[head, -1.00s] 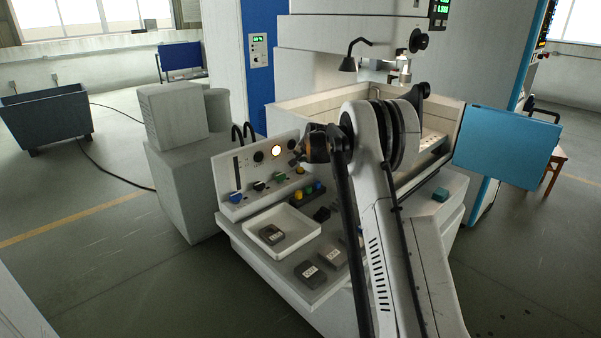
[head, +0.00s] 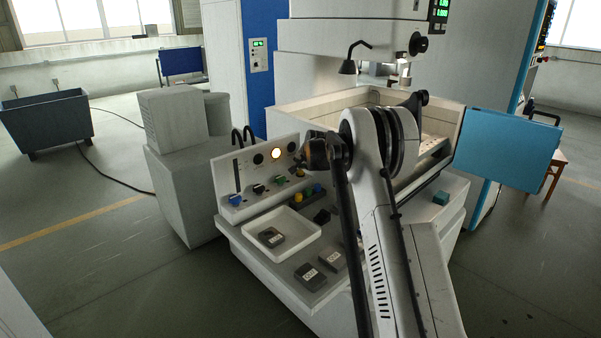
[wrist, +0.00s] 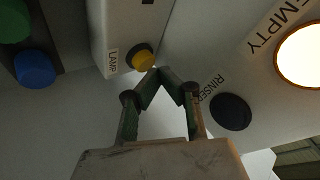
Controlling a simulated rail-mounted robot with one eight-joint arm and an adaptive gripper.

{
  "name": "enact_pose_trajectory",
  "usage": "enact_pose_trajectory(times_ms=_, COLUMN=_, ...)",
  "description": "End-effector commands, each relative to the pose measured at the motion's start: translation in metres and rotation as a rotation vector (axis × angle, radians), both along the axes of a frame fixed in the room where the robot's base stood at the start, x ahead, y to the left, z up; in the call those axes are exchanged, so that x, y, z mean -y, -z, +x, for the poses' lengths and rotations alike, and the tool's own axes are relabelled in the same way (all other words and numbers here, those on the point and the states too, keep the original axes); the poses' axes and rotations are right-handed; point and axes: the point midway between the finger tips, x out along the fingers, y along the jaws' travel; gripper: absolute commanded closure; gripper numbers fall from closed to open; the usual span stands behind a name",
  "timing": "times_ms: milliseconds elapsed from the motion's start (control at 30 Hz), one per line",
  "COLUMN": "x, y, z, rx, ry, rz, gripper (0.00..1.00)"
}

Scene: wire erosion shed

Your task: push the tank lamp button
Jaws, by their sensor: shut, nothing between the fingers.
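The tank lamp button is a yellow round button (wrist: 143,60) on a white housing (wrist: 118,40) marked LAMP in the wrist view. In the head view the yellow button (head: 299,172) sits at the right end of a row of coloured controls on the panel's ledge. My gripper (wrist: 158,73) is shut and empty. Its fingertips overlap the button's lower right edge in the wrist view; I cannot tell whether they touch it.
The sloped panel has a lit round lamp (head: 276,154) marked EMPTY and a dark round lamp (wrist: 230,111) marked RINSED. A holder with blue (wrist: 34,68) and green pieces stands close left. A white tray (head: 258,219) and dark blocks (head: 311,277) lie on the bench.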

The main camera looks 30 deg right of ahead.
Motion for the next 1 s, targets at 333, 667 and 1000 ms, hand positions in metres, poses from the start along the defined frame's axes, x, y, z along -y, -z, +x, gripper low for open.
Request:
enact_pose_trajectory(times_ms=333, x=0.0000, y=0.0000, z=0.0000, rx=0.000, ry=0.000, rz=0.000, gripper=1.00)
enact_pose_trajectory(times_ms=667, x=0.0000, y=0.0024, z=0.0000, rx=0.000, ry=0.000, rz=0.000, gripper=1.00)
enact_pose_trajectory(times_ms=1000, x=-0.0001, y=0.0095, z=0.0000, rx=0.000, ry=0.000, rz=0.000, gripper=1.00)
